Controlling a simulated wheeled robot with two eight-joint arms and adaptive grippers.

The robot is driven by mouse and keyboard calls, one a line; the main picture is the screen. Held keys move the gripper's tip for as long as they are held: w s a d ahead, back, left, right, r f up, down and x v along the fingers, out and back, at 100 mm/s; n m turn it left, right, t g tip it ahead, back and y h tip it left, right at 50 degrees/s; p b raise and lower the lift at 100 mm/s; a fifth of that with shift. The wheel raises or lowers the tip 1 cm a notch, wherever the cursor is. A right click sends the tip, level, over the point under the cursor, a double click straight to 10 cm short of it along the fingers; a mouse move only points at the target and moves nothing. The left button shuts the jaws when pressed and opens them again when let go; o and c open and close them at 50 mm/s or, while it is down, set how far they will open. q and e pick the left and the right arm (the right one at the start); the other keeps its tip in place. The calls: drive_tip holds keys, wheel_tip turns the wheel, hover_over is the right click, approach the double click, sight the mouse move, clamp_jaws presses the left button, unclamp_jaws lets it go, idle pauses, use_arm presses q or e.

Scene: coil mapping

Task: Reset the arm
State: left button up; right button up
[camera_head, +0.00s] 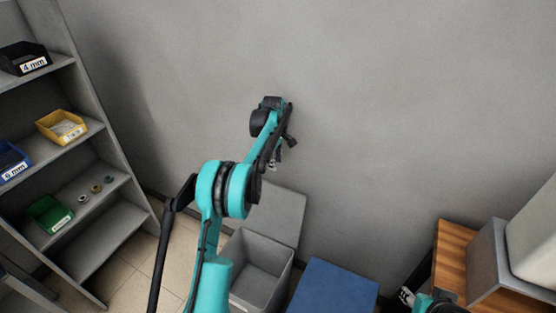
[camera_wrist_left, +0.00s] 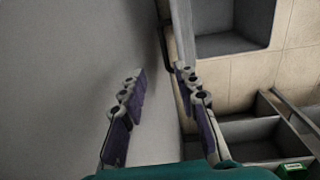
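My left arm rises from the bottom of the head view, with its left gripper (camera_head: 277,160) held out high in front of the grey wall. The gripper's fingers are small and partly hidden by the wrist in that view. In the left wrist view its two fingers (camera_wrist_left: 160,76) stand apart with nothing between them, so it is open and empty. A teal and black part of my right arm (camera_head: 437,303) shows at the lower right edge of the head view. I cannot make out the right gripper's fingers there.
A grey shelf (camera_head: 112,225) at left holds black (camera_head: 22,60), yellow (camera_head: 62,127), blue (camera_head: 12,160) and green (camera_head: 48,214) bins, plus several small rings (camera_head: 96,189). Below my arm are an open grey box (camera_head: 262,252) and a blue surface (camera_head: 335,287). A wooden-topped table (camera_head: 452,256) stands right.

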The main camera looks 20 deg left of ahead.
use_arm(q)
drive_tip(key=s+d+r+m+t, duration=0.2)
drive_tip(key=s+d+r+m, duration=0.25)
drive_tip(key=s+r, duration=0.35)
drive_tip(key=s+d+r+m+t, duration=0.1)
drive_tip(key=s+d+r+m, duration=0.35)
drive_tip(key=s+r, duration=0.4)
drive_tip(key=s+d+f+m+t, duration=0.1)
drive_tip(key=s+d+f+m, duration=0.1)
drive_tip(key=s, duration=0.5)
drive_tip(key=s+d+f+m+t, duration=0.1)
drive_tip(key=s+d+f+m, duration=0.1)
drive_tip(key=s, duration=0.5)
drive_tip(key=s+d+f+m+t, duration=0.1)
drive_tip(key=s+f+m, duration=0.3)
drive_tip(key=s, duration=0.4)
drive_tip(key=shift+d, duration=0.4)
